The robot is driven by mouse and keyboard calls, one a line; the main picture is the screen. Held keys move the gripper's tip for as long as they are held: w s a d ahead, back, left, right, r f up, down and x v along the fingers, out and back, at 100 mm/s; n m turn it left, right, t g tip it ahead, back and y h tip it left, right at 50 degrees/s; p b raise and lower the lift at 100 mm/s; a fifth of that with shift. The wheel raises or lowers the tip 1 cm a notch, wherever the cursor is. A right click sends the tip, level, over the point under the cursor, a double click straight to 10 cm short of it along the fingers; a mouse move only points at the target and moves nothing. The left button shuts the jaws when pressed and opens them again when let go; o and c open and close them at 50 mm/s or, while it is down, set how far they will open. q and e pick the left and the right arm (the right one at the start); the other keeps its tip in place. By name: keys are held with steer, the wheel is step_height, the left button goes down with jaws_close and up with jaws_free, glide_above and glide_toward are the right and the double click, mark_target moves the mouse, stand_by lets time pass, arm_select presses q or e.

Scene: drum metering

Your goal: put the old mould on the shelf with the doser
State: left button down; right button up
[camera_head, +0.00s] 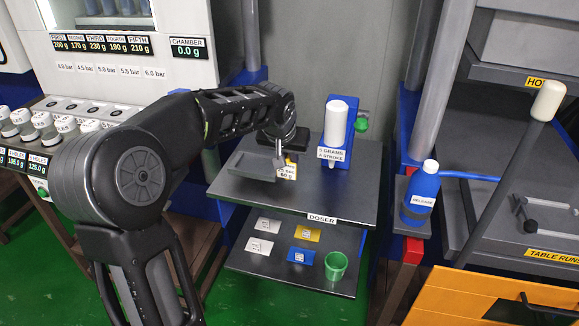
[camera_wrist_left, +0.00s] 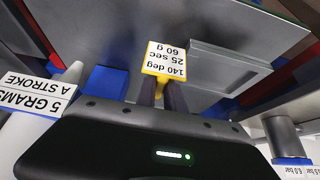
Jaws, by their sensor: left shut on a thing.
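My left gripper (camera_head: 284,163) is shut on a yellow piece with a white label (camera_head: 288,172), which I take for part of the old mould. In the left wrist view the label (camera_wrist_left: 165,62) reads 140 deg, 25 sec, 60 g. A flat grey block (camera_head: 250,165) lies beside it over the shelf top; I cannot tell whether the two are joined. The shelf (camera_head: 325,202) has a DOSER sign on its front edge. The doser (camera_head: 337,135), blue with a white cylinder, stands at the shelf's back right. My right gripper is not in view.
The lower shelf board holds several coloured cards and a green cup (camera_head: 336,265). A blue bottle (camera_head: 421,190) stands right of the shelf, near a lever with a white knob (camera_head: 548,100). The shelf top's front right is clear.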

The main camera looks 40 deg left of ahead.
arm_select(q)
steer(key=shift+f, duration=1.5)
steer(key=shift+f, duration=0.15)
steer(key=c, duration=1.5)
jaws_free()
steer(key=shift+o, duration=0.2)
steer(key=shift+r, duration=0.2)
steer(key=v, duration=1.2)
steer(key=shift+f, duration=0.1)
